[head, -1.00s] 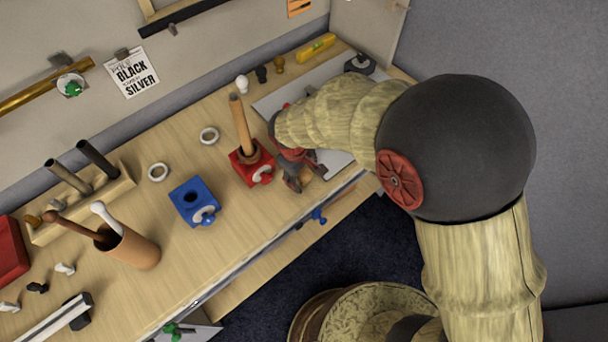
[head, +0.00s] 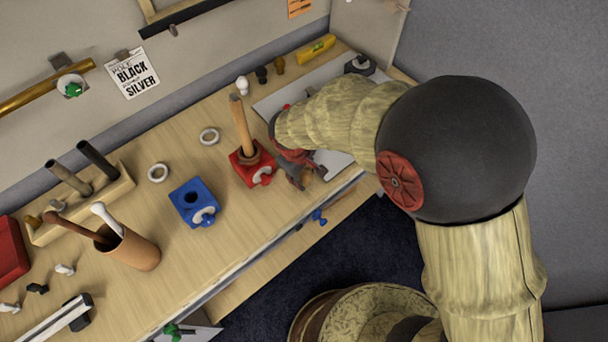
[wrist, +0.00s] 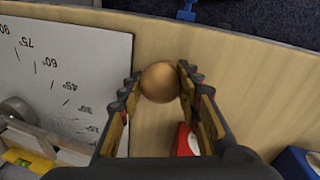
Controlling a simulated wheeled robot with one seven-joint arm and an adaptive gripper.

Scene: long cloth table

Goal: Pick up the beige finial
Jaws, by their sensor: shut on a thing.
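The beige finial is a round, tan-gold ball (wrist: 159,82) between the two fingertips in the wrist view. My gripper (wrist: 157,88) is shut on it, with one finger on each side of the ball. Its lower part is hidden from the wrist camera. In the head view my gripper (head: 303,180) is over the right part of the table, just right of the red block (head: 243,172). The finial is too small and covered there to make out clearly.
A wooden rod stands in the red block. A blue block (head: 183,205) is farther left. A white angle-marked plate (wrist: 62,80) lies beside the gripper. White, black and brown finials (head: 279,65) stand at the back. The table's front edge is close.

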